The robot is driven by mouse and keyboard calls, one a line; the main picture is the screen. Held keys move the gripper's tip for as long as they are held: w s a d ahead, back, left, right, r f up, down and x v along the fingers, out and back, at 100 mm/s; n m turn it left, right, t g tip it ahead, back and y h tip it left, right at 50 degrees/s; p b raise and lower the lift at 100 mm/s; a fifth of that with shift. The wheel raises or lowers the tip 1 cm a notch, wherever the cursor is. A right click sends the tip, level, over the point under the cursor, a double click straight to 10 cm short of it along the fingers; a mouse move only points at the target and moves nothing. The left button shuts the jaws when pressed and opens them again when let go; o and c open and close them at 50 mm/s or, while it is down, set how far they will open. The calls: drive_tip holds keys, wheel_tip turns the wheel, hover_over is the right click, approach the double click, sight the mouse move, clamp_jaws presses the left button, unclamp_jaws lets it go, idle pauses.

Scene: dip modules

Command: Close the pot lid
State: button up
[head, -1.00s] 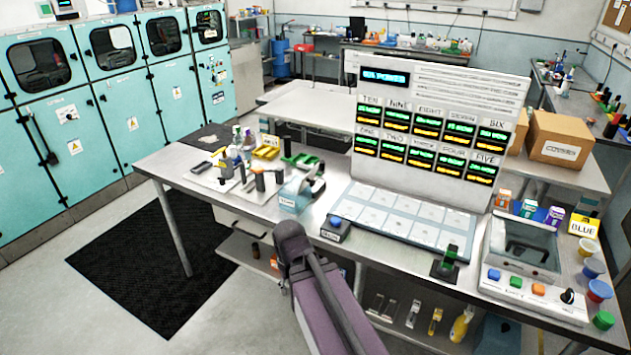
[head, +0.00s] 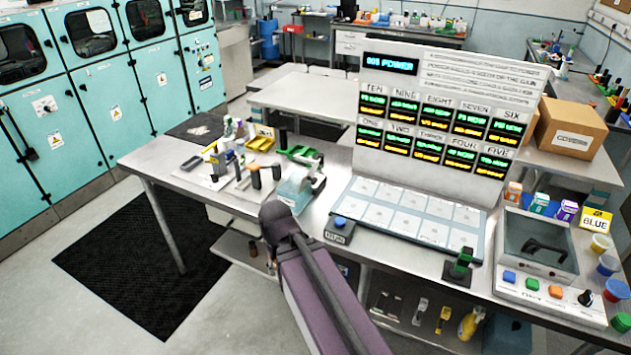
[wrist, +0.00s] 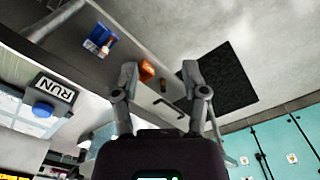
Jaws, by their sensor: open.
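At the right end of the bench in the head view is a square vessel with a dark, clear-looking lid (head: 535,240) and a black handle. It sits behind a white panel (head: 550,292) with blue, green and orange buttons and a black knob. I cannot tell whether this lid is open or fully shut. My gripper (wrist: 160,72) shows in the wrist view with its two fingers apart and nothing between them. In the head view my arm reaches up to the bench's front edge, left of the lid and well apart from it; the fingers are hidden there.
A RUN button box (head: 340,229) and a small black stand with a green top (head: 460,265) lie along the bench's front edge. Coloured cups (head: 607,265) and small boxes (head: 540,203) surround the vessel. A tall display panel (head: 440,110) stands behind the pale tile tray (head: 405,215).

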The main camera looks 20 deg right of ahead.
drive_tip(key=shift+o, duration=1.3)
drive_tip(key=shift+a, duration=0.2)
drive_tip(key=w+d+f+m+t+y+b, duration=0.3)
drive_tip(key=w+d+m+t+y+b, duration=0.2)
drive_tip(key=w+d+m+y+b, duration=0.65)
drive_tip(key=w+d+r+m+t+b, duration=0.2)
drive_tip(key=d+r+m+t, duration=0.1)
drive_tip(key=d+m, duration=0.5)
drive_tip(key=w+d+r+m+t+b, duration=0.2)
drive_tip(key=d+m+t, duration=0.4)
drive_tip(key=d, duration=0.5)
drive_tip(key=m, duration=0.2)
drive_tip(key=shift+w+d+r+m, duration=0.15)
drive_tip(key=shift+d+r+m, duration=0.2)
drive_tip(key=shift+d+r, duration=0.05)
